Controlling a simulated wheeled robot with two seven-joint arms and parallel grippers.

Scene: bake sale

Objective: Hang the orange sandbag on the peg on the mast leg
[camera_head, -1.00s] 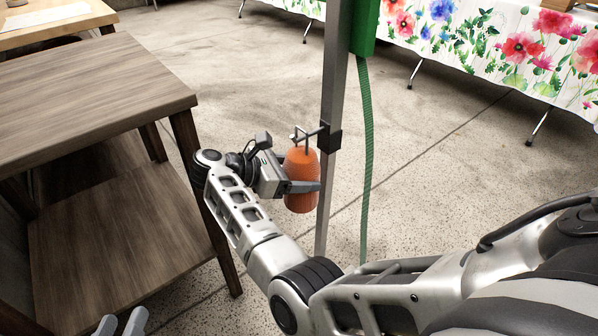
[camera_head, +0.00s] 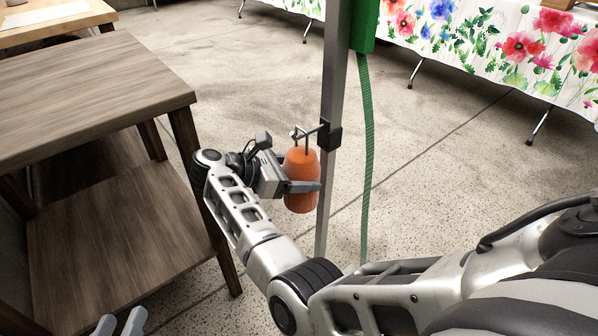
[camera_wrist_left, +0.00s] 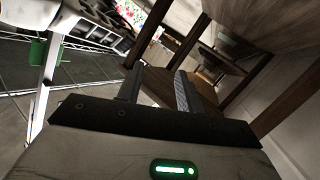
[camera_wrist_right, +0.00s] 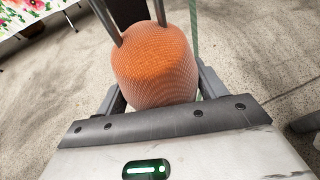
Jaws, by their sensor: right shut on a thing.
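The orange sandbag (camera_head: 301,192) is upright beside the mast leg (camera_head: 328,150), with its dark handle at its top. The peg (camera_head: 312,131) sticks out to the left from a black clamp on the leg. The handle's top is close to the peg; I cannot tell whether it is over it or touching. My right gripper (camera_head: 300,187) is shut around the sandbag's body. In the right wrist view the sandbag (camera_wrist_right: 155,65) fills the space between the fingers. My left gripper (camera_head: 120,324) is at the bottom left; its fingers (camera_wrist_left: 157,88) stand apart and empty in the left wrist view.
A dark wooden table (camera_head: 80,95) with a lower shelf (camera_head: 120,240) stands left of my right forearm. A green rope (camera_head: 367,150) hangs just right of the mast leg. A table with a flowered cloth (camera_head: 480,45) is at the back right. The floor between is clear.

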